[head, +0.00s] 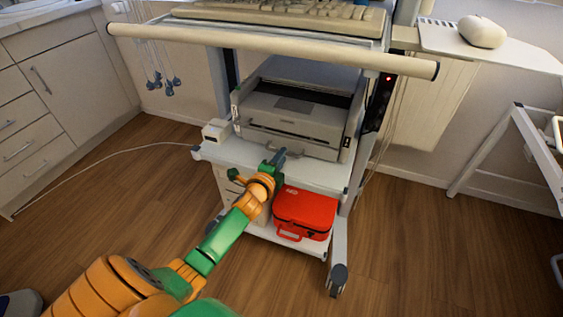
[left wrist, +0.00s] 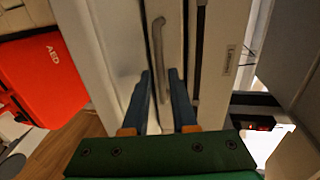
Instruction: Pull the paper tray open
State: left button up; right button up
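The printer (head: 297,112) stands on the cart's middle shelf. Its paper tray (head: 285,145) is the low front panel and looks shut. The left wrist view shows the pale front panel (left wrist: 105,40) with a grey bar handle (left wrist: 157,45), turned on its side. My left gripper (head: 277,158) is just in front of the lower printer front. In the left wrist view its two blue fingers (left wrist: 160,74) are apart, with the handle's near end seen between them. I cannot tell whether they touch it. My right gripper is not in view.
A red AED case (head: 305,210) sits on the lower shelf, under my left gripper. A small white device (head: 216,132) stands left of the printer. The cart's front bar (head: 270,41) runs above. A caster (head: 337,278) stands at front right. The wood floor is mostly clear.

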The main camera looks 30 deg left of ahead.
pick_arm(q)
jog(key=shift+w, duration=0.25)
grip_shut()
dwell(0.8)
dwell(0.5)
